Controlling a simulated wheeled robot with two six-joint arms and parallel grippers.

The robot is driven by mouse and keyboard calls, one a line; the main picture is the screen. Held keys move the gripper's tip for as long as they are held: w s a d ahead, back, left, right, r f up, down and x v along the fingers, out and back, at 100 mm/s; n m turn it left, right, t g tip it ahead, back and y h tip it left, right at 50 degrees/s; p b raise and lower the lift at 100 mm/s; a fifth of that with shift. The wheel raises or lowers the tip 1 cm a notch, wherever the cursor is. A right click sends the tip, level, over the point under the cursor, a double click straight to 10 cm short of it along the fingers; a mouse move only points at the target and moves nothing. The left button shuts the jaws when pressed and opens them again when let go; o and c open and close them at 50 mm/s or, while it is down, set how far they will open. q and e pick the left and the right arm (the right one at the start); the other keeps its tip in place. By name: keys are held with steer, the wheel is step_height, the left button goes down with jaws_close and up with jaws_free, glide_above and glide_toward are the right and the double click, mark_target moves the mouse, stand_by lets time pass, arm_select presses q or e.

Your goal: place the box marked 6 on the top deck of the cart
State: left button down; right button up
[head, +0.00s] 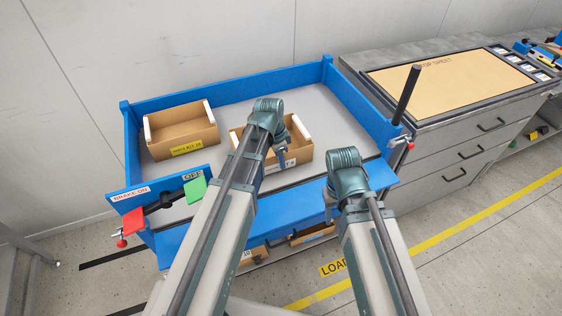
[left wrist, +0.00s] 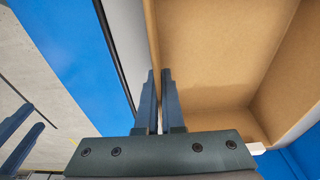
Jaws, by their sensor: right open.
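The cart's top deck (head: 301,92) is a grey surface inside a blue rim. An open cardboard box (head: 304,154) with white end edges is at the middle of the deck; its front label is partly hidden by my left arm, so I cannot read its number fully. My left gripper (head: 284,148) is at this box's front wall. In the left wrist view its fingers (left wrist: 160,75) are nearly together with the wall of the box (left wrist: 215,60) between them. I cannot tell whether the box touches the deck. My right gripper (head: 331,205) is open and empty by the cart's front edge.
Another cardboard box (head: 181,128) with a yellow label stands at the deck's left. More boxes (head: 312,233) show on a lower level. A brake panel (head: 160,190) is at the front left corner. A dark upright handle (head: 407,93) and a drawer bench (head: 470,147) are right.

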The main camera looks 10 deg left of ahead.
arm_select(q)
steer(key=c, duration=1)
jaws_free()
steer(key=shift+c, duration=0.2)
steer(key=r+p, duration=0.4)
steer(key=a+r+p, duration=0.1)
steer(key=r+p, duration=0.3)
steer(key=s+r+p, duration=0.1)
steer(key=r+p, duration=0.3)
steer(key=shift+a, duration=0.25)
steer(key=s+d+n+y, duration=0.1)
steer(key=s+d+n, duration=0.2)
steer(key=s, duration=0.4)
steer(key=s+d+n+g+y, duration=0.1)
steer(key=s+d+n, duration=0.3)
steer(key=s, duration=0.4)
steer(key=shift+d+y, duration=0.4)
steer(key=shift+d, duration=0.5)
